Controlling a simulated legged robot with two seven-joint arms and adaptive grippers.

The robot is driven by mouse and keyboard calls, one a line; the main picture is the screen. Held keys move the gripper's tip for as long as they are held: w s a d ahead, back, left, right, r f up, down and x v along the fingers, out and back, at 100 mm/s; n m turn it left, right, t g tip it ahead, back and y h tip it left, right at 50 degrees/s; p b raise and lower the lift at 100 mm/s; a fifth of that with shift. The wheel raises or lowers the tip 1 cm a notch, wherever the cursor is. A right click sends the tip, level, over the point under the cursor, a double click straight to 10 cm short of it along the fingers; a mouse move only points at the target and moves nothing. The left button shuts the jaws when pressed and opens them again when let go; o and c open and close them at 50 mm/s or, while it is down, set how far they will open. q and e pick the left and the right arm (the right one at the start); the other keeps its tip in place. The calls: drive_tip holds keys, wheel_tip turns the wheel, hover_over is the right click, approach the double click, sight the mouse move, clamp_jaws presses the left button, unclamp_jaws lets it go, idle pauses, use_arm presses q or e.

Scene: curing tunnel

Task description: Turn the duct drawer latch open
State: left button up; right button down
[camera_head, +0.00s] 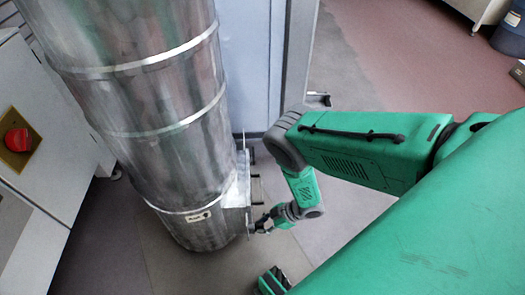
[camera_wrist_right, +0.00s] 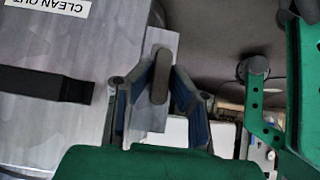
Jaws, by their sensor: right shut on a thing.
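The metal duct (camera_head: 150,110) stands upright left of centre in the head view. My right gripper (camera_head: 262,226) is low beside this housing. In the right wrist view, the two blue-padded fingers of my right gripper (camera_wrist_right: 164,88) are closed around a grey, rounded latch handle (camera_wrist_right: 160,62). The latch lies lengthwise up the picture in front of a metal plate (camera_wrist_right: 158,118). In the head view the latch is too small to make out behind the fingers. My left gripper is not in view.
A dark bar handle (camera_wrist_right: 45,83) and a "CLEAN OUT" label (camera_wrist_right: 52,6) are on the duct in the wrist view. A white cabinet (camera_head: 50,125) with a red knob (camera_head: 17,139) stands at left. Open floor (camera_head: 375,70) lies at the upper right.

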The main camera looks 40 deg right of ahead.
drive_tip(key=shift+w, duration=0.1)
idle(0.4)
drive_tip(key=c, duration=1.5)
unclamp_jaws()
drive_tip(key=shift+c, duration=0.2)
drive_tip(key=v, duration=1.2)
drive_tip(key=shift+r, duration=0.1)
